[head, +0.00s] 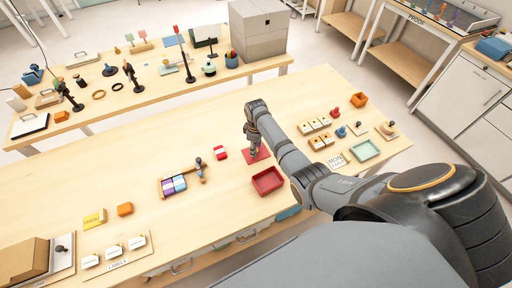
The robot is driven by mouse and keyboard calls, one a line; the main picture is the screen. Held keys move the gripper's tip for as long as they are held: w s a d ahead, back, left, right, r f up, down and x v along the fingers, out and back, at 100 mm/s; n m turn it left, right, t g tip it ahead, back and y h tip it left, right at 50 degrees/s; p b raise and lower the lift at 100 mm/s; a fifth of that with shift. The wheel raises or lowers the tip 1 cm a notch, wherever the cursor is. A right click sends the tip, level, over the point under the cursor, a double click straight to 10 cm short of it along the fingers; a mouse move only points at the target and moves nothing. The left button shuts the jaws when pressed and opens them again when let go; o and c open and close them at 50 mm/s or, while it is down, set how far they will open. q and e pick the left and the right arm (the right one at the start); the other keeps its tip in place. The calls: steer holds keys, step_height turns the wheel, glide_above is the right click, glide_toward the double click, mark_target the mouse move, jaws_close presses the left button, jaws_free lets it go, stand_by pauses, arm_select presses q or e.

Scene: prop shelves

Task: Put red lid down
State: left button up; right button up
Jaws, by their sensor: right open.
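A flat red square piece, which looks like the red lid (262,151), lies on the near table beneath my right gripper (254,155). The gripper points down over it, and its fingers hide part of it. The right gripper is open; whether its fingertips touch the red piece cannot be told. A red open tray (267,181) stands just in front of the red piece, apart from it. My left gripper is not in view.
A small red and white box (220,153) lies left of the gripper. To the right are several yellowish blocks (318,142), a red stamp (336,112) and a mint tray (366,149). The table's left middle is clear.

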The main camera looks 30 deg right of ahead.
steer(key=shift+r, duration=0.25)
step_height(320, 180, up, 12)
steer(key=shift+b, duration=0.35)
steer(key=shift+f, duration=0.2)
